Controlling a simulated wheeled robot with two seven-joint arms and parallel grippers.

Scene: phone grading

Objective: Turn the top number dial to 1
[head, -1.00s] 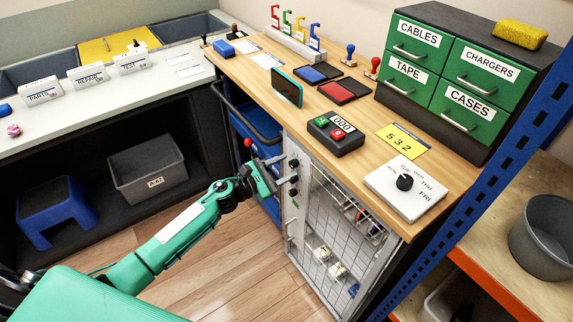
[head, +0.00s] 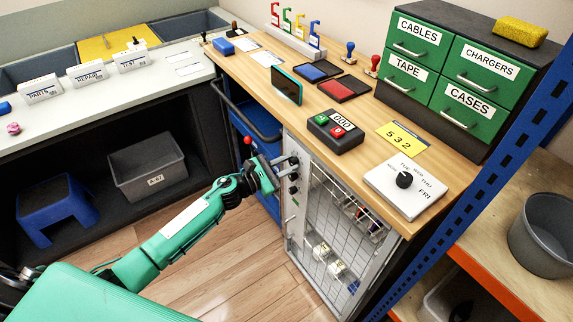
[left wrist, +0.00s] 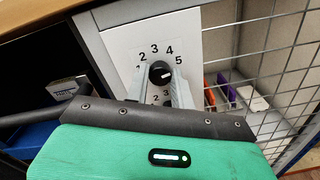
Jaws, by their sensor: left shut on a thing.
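The top number dial is a black round knob (left wrist: 160,74) on a white plate with the numbers 1 to 5 arched around it, in the left wrist view. A light mark on the knob points to the right, toward the 5 side. My left gripper (left wrist: 163,82) is shut on this knob, one finger on each side. In the head view, my left gripper (head: 283,166) is at the top of the cage door's left post and largely covers the top dial. A lower dial (head: 294,177) shows just beneath it. My right gripper is not in view.
The dials are on the frame of a wire mesh door (head: 340,225) under the wooden counter (head: 350,165). A dark rail (head: 250,120) and blue bins (head: 245,125) are close to the left of it. Small items lie behind the mesh.

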